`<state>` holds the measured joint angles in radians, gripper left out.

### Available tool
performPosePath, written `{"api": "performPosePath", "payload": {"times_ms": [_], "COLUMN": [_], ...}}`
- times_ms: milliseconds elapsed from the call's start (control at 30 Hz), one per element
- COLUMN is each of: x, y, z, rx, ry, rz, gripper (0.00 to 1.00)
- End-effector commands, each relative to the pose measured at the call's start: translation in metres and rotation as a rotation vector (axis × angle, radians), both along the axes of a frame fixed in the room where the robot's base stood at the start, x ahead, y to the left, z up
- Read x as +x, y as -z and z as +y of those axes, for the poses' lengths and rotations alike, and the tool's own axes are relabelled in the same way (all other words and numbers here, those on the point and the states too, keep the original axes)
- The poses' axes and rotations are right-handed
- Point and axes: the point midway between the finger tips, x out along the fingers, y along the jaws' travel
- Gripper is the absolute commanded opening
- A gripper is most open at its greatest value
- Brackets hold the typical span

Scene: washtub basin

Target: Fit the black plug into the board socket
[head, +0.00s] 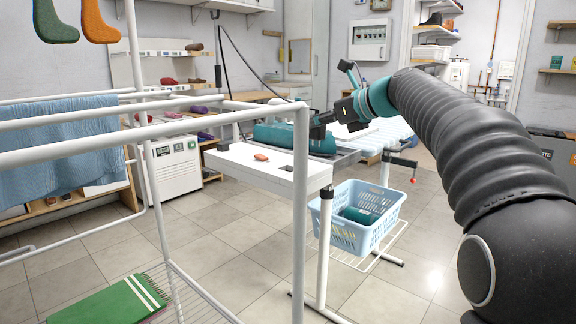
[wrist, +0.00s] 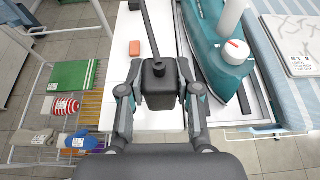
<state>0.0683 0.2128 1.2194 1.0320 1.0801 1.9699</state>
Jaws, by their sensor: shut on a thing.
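In the wrist view my gripper (wrist: 159,78) is shut on the black plug (wrist: 160,92), a dark block gripped between the two fingers. A dark cable-like strip runs up from it to the top of the picture. The plug is over the white board (wrist: 153,18), near its edge; I cannot tell its height. In the head view my gripper (head: 320,122) is beside the teal iron (head: 280,136), at the right of the white board (head: 245,168), and the plug cannot be made out.
A small orange block (wrist: 135,48) lies on the board, left of the plug. The teal iron (wrist: 212,50) stands close on the right in a grey tray. A white drying rack (head: 300,200) stands in front. A blue basket (head: 345,232) is below.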

Motion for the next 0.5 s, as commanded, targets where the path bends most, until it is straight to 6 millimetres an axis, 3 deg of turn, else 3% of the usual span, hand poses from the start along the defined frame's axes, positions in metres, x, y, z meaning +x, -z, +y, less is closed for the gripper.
{"api": "performPosePath", "payload": {"times_ms": [300,500], "x": [-0.013,-0.016], "y": [0.037,0.045], "z": [0.055,0.069], "rx": [0.000,0.000], "ry": [0.001,0.001], "rz": [0.000,0.000], "gripper": [0.00,0.00]}}
